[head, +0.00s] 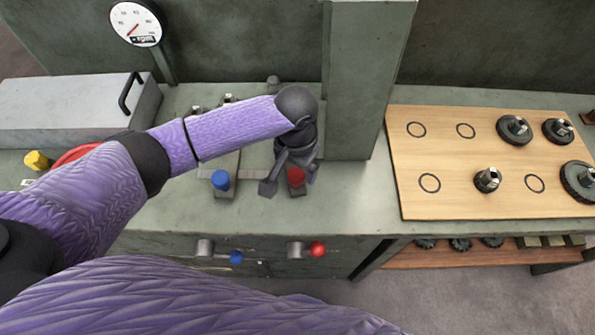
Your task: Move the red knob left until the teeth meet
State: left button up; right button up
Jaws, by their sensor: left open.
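A red knob (296,178) stands on the bench top, on a metal slide base. My left gripper (289,184) reaches down over it from above. It is open, with one finger to the left of the knob and the other on its right side; whether either touches it I cannot tell. A blue knob (220,180) stands to the left on a similar base. A second red knob (317,249) sits on a lever on the bench's front face. The teeth cannot be made out; my arm and gripper cover part of the mechanism. My right gripper is not in view.
A square green post (362,85) rises close behind and right of the gripper. A wooden board (450,155) with black gears lies to the right. A blue lever knob (236,257) sits on the front face. A dial gauge (136,24) and grey lidded box (75,110) are at left.

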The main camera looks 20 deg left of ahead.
pick_arm(q)
notch_tip(320, 180, down, 2)
jog(key=shift+f+b, duration=0.25)
jog(key=shift+b, duration=0.05)
grip_shut()
dwell(0.3)
